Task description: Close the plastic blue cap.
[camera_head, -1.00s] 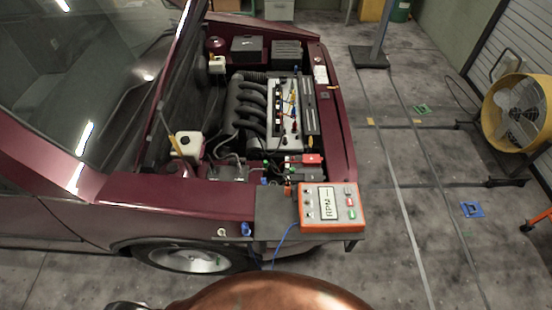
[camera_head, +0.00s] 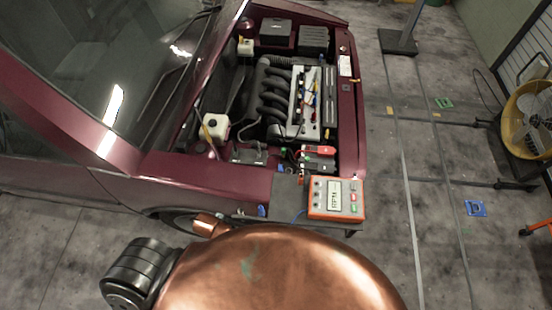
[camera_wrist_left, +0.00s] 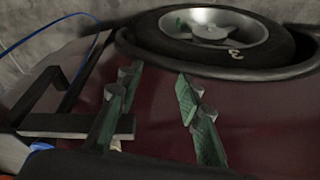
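A small blue piece (camera_head: 262,211), which looks like the plastic cap, is at the front edge of the car beside the grey shelf. Whether it is open or closed is too small to tell. In the left wrist view a blue and white part (camera_wrist_left: 41,146) shows at the lower left edge, to the left of my gripper. My left gripper (camera_wrist_left: 157,78) has its two green fingers apart with nothing between them, in front of the dark red car body. My left gripper is hidden in the head view. My right gripper is in neither view.
An orange RPM meter (camera_head: 336,199) rests on the grey shelf (camera_head: 287,190) by the open engine bay. A wheel (camera_wrist_left: 215,30) and a thin blue cable (camera_wrist_left: 88,60) show beyond my left gripper. A yellow fan (camera_head: 527,120) stands at right. The floor between is mostly clear.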

